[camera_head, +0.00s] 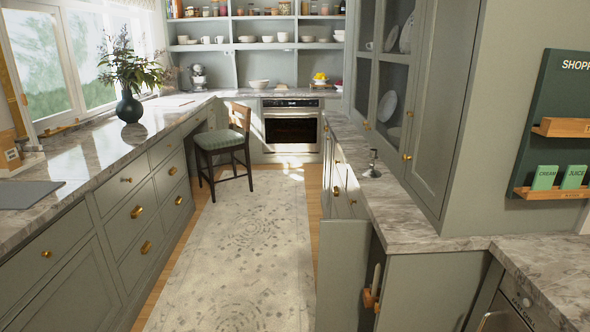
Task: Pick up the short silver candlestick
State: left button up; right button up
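The short silver candlestick (372,165) stands upright on the marble counter (398,215) to the right of the aisle. It has a wide round base and a narrow stem. It stands near the counter's aisle edge, in front of the grey wall cabinet. Nothing touches it. Neither of my grippers shows in the head view.
A patterned rug (240,250) covers the aisle floor. A chair (225,147) stands at its far end, before the oven (291,128). A dark vase (129,106) with branches stands on the left counter. An open cabinet door (343,275) juts out at the near right.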

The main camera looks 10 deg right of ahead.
aim_at(371, 172)
jog(key=i+j+u, duration=0.2)
jog(key=i+u, duration=0.2)
jog(key=i, duration=0.7)
jog(key=i+l+u, duration=0.1)
jog(key=i+u, duration=0.3)
jog(key=i, duration=0.65)
jog(key=i+l+z, duration=0.1)
jog(key=i+z, duration=0.75)
jog(key=i+j+z, duration=0.15)
jog(key=i+z, duration=0.15)
jog(key=z, duration=0.15)
jog(key=i+j+z, duration=0.3)
jog(key=z, duration=0.15)
jog(key=i, duration=0.05)
